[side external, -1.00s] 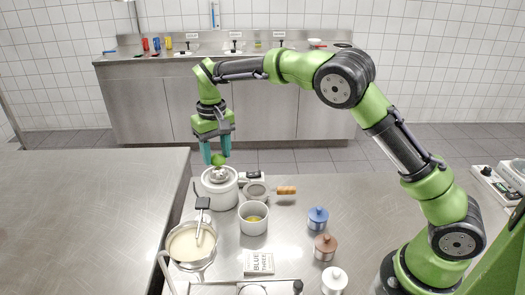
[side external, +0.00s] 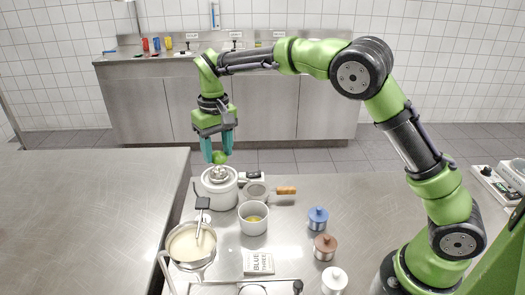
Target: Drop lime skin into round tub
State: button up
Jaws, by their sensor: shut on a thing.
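The lime skin (side external: 219,157) is a small bright green piece. My gripper (side external: 217,155) points down with teal fingers shut on it. It is held just above the metal reamer of a white citrus juicer (side external: 219,192). A white round tub (side external: 253,219) with something yellow-green in it stands to the right and nearer the camera. I cannot tell whether this is the tub that the task names.
A small strainer (side external: 257,193) with a wooden handle lies right of the juicer. A pot of pale liquid (side external: 191,246) stands at front left. Blue (side external: 317,218), brown (side external: 325,246) and white (side external: 334,280) lidded jars stand to the right. A "BLUE THREE" card (side external: 259,263) lies in front.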

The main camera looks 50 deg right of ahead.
jog(key=s+f, duration=0.2)
jog(key=s, duration=0.1)
jog(key=s+f, duration=0.2)
jog(key=s, duration=0.2)
jog(key=s+f, duration=0.2)
jog(key=s, duration=0.2)
jog(key=shift+s+d+f, duration=0.25)
jog(key=shift+f, duration=0.1)
jog(key=shift+w+f, duration=0.15)
jog(key=shift+f, duration=0.9)
jog(key=o, duration=1.4)
jog(key=shift+r, duration=0.15)
jog(key=shift+r, duration=1.9)
